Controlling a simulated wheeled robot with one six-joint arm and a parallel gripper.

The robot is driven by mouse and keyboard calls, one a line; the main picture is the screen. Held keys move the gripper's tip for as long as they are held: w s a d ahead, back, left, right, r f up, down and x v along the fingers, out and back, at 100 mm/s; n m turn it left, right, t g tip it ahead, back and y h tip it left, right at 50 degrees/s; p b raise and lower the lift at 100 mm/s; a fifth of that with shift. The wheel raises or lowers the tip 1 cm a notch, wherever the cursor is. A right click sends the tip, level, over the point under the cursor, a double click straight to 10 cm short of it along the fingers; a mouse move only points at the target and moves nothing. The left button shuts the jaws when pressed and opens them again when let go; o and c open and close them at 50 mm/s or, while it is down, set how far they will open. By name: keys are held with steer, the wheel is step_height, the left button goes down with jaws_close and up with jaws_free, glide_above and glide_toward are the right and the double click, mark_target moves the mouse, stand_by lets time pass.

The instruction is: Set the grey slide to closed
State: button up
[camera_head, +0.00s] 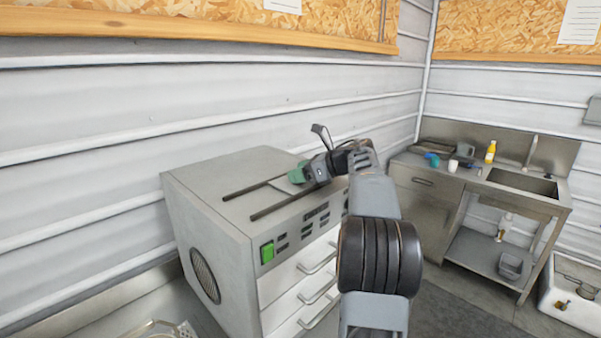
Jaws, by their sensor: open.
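The machine is a grey metal cabinet (205,172) with two dark parallel rails on its top. A light grey plate, which looks like the grey slide (284,187), lies between the rails towards their right part. My gripper (302,174) is low over the cabinet top at the plate's right end, with its jaws open. A green piece (298,174) shows right at the jaws; I cannot tell whether it belongs to the slide or touches the gripper. My gripper and arm hide the right end of the rails.
The cabinet front has a green switch (267,252), labels and drawers with bar handles (318,292). A corrugated wall stands close behind. A steel sink bench (520,183) with a yellow bottle (490,152) and a white cup (453,166) is at the right. Floor shows between.

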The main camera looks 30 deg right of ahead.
steer(key=b+v, duration=0.2)
steer(key=v, duration=1.1)
steer(key=shift+s+d+r, duration=0.2)
steer(key=shift+s, duration=0.1)
steer(key=shift+a, duration=0.1)
